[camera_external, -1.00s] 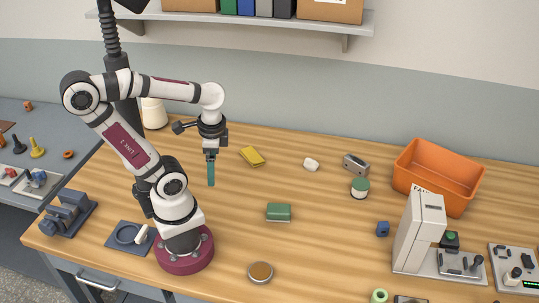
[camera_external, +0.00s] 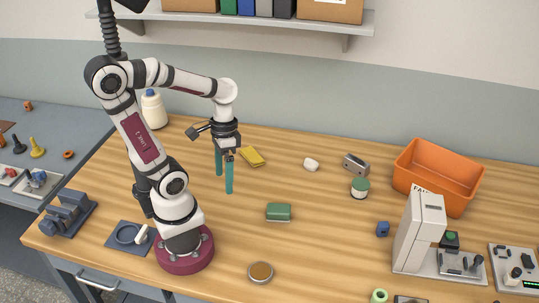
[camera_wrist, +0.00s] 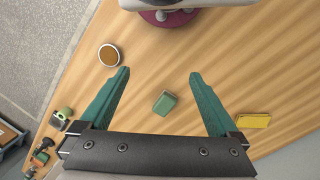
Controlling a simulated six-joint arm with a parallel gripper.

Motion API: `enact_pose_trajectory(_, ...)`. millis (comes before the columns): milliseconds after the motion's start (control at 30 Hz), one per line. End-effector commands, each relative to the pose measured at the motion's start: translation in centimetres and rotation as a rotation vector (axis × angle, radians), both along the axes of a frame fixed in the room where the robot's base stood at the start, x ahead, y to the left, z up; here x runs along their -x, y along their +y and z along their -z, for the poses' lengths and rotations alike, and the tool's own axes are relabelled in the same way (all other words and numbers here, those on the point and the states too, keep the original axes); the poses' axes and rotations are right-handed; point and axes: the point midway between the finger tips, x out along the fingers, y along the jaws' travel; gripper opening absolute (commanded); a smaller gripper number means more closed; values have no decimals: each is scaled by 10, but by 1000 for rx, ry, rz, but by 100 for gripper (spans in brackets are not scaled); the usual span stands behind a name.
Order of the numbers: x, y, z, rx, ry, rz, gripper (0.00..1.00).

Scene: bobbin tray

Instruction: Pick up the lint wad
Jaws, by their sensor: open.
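A small white rounded lump (camera_external: 311,164), which looks like the lint wad, lies on the wooden table toward the back in the external view. I cannot make it out in the wrist view. My gripper (camera_external: 224,184) is open and empty, pointing down above the table, to the left of the lump and well apart from it. In the wrist view both teal fingers of my gripper (camera_wrist: 160,75) are spread, with a green block (camera_wrist: 165,103) lying on the table below, between them in the picture.
A yellow block (camera_external: 251,156) lies between my gripper and the lump. A grey metal object (camera_external: 356,164) and a green-lidded jar (camera_external: 360,188) stand right of the lump. An orange bin (camera_external: 438,172) is farther right. A round tin (camera_external: 260,272) sits near the front. Bare table surrounds the lump.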

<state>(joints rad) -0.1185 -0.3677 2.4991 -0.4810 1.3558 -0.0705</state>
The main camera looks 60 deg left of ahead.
Motion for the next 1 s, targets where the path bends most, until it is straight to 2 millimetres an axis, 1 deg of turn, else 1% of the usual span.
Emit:
enact_pose_trajectory(33, -20, -16, 8, 143, 75, -254, 96)
enact_pose_trajectory(67, -40, -26, 12, 246, 119, -442, 96)
enact_pose_trajectory(100, -73, -32, 17, 385, 176, -711, 96)
enact_pose_trajectory(133, -99, -30, 21, 485, 219, -914, 96)
enact_pose_trajectory(167, -127, -21, 27, 581, 258, -1116, 96)
enact_pose_trajectory(200, -161, -1, 37, 701, 308, -1375, 96)
enact_pose_trajectory(233, -184, 19, 46, 788, 343, -1561, 96)
enact_pose_trajectory(267, -202, 42, 57, 866, 374, -1733, 96)
enact_pose_trajectory(300, -221, 73, 72, 961, 411, -1939, 96)
enact_pose_trajectory(333, -230, 96, 84, 1024, 434, -2073, 96)
enact_pose_trajectory(400, -240, 140, 108, 1140, 473, -2317, 96)
enact_pose_trajectory(433, -241, 154, 116, 1177, 486, -2391, 96)
enact_pose_trajectory(500, -243, 174, 128, 1231, 501, -2496, 96)
enact_pose_trajectory(567, -248, 178, 136, 1248, 507, -2531, 96)
enact_pose_trajectory(667, -269, 169, 148, 1248, 509, -2532, 96)
enact_pose_trajectory(800, -303, 155, 167, 1246, 507, -2529, 96)
enact_pose_trajectory(900, -319, 148, 177, 1248, 505, -2529, 96)
enact_pose_trajectory(1000, -329, 144, 182, 1248, 504, -2528, 96)
